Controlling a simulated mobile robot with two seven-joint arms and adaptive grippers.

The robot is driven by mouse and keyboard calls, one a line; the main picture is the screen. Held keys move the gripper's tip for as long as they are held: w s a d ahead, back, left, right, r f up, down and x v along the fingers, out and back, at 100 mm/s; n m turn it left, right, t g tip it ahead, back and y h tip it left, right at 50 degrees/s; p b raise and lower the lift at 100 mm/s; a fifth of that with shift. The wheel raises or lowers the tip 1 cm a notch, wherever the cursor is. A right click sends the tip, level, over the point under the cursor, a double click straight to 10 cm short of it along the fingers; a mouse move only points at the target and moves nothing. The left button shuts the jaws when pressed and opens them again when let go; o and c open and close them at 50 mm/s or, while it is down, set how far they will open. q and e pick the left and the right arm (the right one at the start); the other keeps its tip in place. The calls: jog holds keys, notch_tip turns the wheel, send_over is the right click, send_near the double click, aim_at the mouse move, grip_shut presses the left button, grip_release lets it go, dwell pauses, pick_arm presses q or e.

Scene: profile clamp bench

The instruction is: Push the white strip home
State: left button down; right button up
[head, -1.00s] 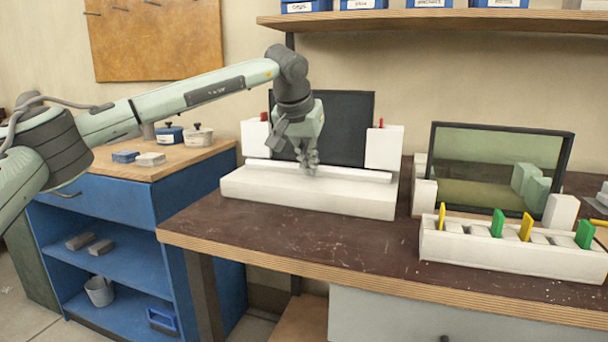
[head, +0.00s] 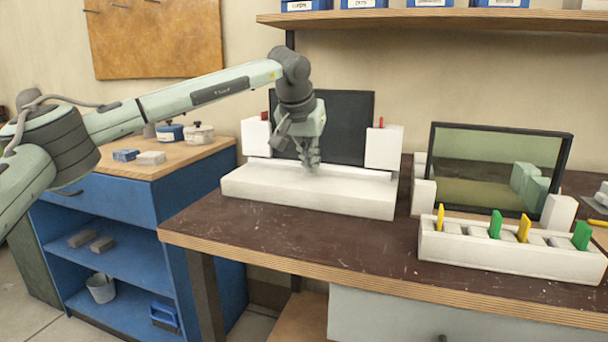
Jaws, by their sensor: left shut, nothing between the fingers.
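The white strip (head: 352,171) lies lengthwise along the back of the white clamp base (head: 300,193), in front of the dark upright panel (head: 347,125). Only its thin upper edge shows, and part of it is hidden behind my gripper. My left gripper (head: 312,167) points down at the middle of the strip, shut and empty. Its fingertips are at the strip or very close to it; contact cannot be told. My right gripper is not in view.
White end blocks with red levers stand at the left (head: 256,136) and right (head: 384,147) of the panel. A framed glass panel (head: 500,128) and a white rack (head: 510,256) with green and yellow tabs stand at right. The brown bench top (head: 330,240) is clear in front.

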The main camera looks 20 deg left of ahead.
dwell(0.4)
pick_arm(q)
jog(key=shift+s, duration=0.1)
jog(key=shift+s+b, duration=0.4)
jog(key=shift+s, duration=0.4)
